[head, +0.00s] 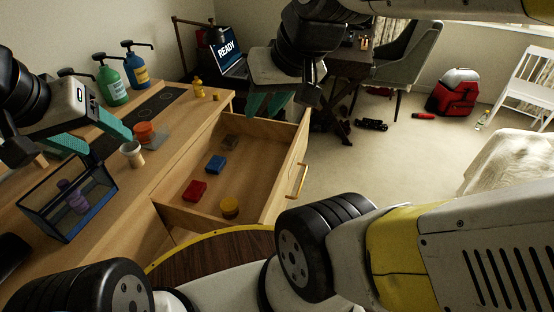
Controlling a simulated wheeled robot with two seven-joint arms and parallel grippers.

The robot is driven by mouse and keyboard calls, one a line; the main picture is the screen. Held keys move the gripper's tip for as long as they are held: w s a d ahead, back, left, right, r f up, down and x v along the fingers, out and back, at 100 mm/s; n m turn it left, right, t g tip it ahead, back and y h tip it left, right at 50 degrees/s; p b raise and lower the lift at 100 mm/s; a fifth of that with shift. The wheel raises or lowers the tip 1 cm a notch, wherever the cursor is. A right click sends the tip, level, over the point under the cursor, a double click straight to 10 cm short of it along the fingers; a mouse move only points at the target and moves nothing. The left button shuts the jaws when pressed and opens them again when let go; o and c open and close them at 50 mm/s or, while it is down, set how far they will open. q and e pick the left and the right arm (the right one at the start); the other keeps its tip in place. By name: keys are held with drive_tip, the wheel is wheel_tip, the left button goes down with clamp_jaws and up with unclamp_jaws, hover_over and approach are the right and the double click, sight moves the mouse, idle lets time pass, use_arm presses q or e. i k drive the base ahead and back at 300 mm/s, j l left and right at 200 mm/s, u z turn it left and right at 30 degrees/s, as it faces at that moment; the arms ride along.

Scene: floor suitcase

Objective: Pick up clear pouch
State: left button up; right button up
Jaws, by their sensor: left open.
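A clear, see-through pouch (98,212) with dark edges stands on the wooden desk top at the left. A purple bottle (75,200) shows inside it. My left gripper (98,148), with teal fingers, is open just above and behind the pouch, and its jaws look empty. I cannot tell whether a finger touches the pouch. My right gripper (264,112), also with teal fingers, hangs over the far end of the open drawer, with a gap between its fingers and nothing seen in it.
A cup (132,154) and an orange jar (145,133) stand close right of the pouch. Green (111,85) and blue (136,72) pump bottles stand farther back. The open drawer (262,165) holds several small items. A red suitcase or backpack (455,95) is on the floor.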

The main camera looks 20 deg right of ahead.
sight(61, 216)
drive_tip(key=u, duration=1.7)
